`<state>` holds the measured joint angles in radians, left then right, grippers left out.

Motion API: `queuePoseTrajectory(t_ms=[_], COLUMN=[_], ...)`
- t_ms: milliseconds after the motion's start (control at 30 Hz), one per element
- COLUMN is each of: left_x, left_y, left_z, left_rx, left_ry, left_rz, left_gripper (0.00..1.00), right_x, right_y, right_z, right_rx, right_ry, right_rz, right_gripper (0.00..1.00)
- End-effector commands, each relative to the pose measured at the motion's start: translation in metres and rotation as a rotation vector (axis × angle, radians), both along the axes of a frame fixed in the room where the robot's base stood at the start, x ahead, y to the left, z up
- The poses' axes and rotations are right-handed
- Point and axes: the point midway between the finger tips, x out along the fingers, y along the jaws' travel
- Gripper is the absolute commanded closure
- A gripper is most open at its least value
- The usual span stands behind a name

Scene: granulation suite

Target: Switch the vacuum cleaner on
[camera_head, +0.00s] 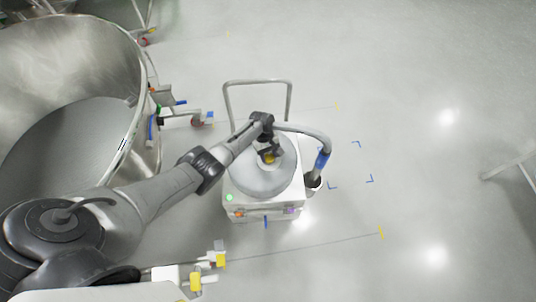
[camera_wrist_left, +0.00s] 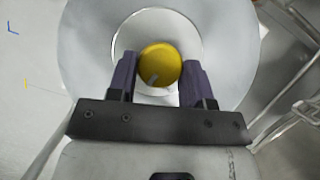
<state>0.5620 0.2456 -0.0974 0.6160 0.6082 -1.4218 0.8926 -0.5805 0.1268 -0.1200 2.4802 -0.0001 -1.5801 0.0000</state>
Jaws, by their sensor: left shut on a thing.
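The vacuum cleaner (camera_head: 265,207) is a white box-shaped unit with a round grey top and a metal push handle, standing on the floor in the middle of the head view. A yellow round knob (camera_wrist_left: 160,64) with a grey pointer mark sits in the pale ring on its top. My left gripper (camera_head: 268,154) reaches down over the top. In the left wrist view its two dark fingers (camera_wrist_left: 158,82) are on either side of the knob, shut on it. A small green light (camera_head: 229,197) glows on the cleaner's front left corner. My right gripper is not in view.
A hose with a blue band (camera_head: 322,160) curves down the cleaner's right side. A large steel vessel (camera_head: 148,75) with fittings stands at left. Blue corner marks (camera_head: 371,179) lie on the floor. The floor to the right is mostly clear.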

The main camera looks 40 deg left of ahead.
Motion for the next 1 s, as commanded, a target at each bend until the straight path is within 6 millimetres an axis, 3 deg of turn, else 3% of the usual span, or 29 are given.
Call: queuePoseTrajectory(t_ms=[500, 1000], left_x=[0.003, 0.003], left_y=[-0.002, -0.004], left_z=[-0.001, 0.000], left_rx=[0.001, 0.000], left_ry=[0.000, -0.001], left_rz=[-0.446, -0.651], left_gripper=[0.78, 0.78], right_x=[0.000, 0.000], right_y=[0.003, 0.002], right_z=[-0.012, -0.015], right_rx=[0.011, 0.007], right_ry=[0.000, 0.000], right_rz=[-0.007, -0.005], right_gripper=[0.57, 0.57])
